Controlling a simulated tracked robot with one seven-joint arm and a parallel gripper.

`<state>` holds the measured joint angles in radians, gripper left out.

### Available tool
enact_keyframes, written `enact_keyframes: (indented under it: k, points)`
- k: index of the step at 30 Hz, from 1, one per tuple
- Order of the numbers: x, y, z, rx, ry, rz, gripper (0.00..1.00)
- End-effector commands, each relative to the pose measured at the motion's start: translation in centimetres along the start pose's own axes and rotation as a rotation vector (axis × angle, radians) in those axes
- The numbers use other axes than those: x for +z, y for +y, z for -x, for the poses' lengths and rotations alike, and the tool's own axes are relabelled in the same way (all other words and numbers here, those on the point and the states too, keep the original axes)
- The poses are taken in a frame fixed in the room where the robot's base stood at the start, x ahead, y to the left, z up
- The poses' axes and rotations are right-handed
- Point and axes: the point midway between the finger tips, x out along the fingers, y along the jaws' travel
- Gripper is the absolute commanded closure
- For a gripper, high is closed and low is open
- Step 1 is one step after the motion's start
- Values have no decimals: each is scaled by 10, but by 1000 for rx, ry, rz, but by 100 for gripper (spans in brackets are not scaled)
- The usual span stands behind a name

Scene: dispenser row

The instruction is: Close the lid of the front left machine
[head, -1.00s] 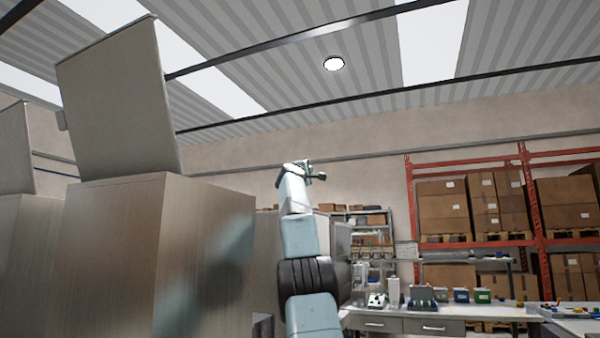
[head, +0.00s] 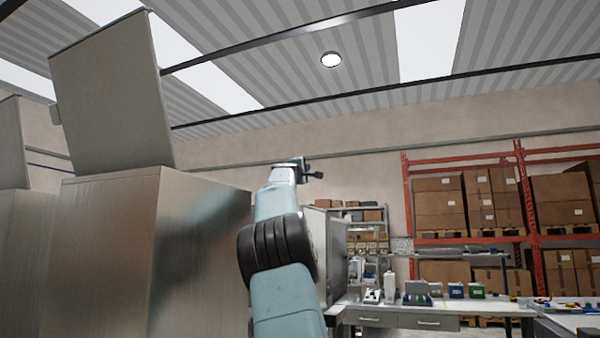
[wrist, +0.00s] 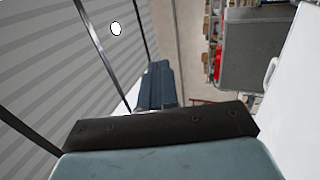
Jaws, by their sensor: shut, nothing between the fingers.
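A large brushed-metal machine (head: 110,260) stands close at the left in the head view. Its flat lid (head: 110,95) stands open on top, nearly upright and leaning slightly back. I take this to be the front left machine. My gripper (head: 317,175) is shut and empty, raised to the right of the machine's top and apart from the lid. It is small in the head view. The wrist view shows a dark bar and blue-grey parts of my own arm or hand; the fingertips are not clear there, and the lid cannot be made out.
Another machine with a raised lid (head: 10,145) is cut off at the far left. A further metal cabinet (head: 333,245) stands behind my arm. A workbench (head: 430,308) with small items and red racks with boxes (head: 490,205) are at the right. Open air lies above the machines.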

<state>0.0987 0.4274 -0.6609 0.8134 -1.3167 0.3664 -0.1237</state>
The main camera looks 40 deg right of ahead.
Motion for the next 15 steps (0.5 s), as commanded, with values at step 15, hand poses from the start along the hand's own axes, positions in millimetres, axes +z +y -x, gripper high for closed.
enact_keyframes:
  k: [15]
  points:
    - [0, 0, 39, -2, 1, -1, 100]
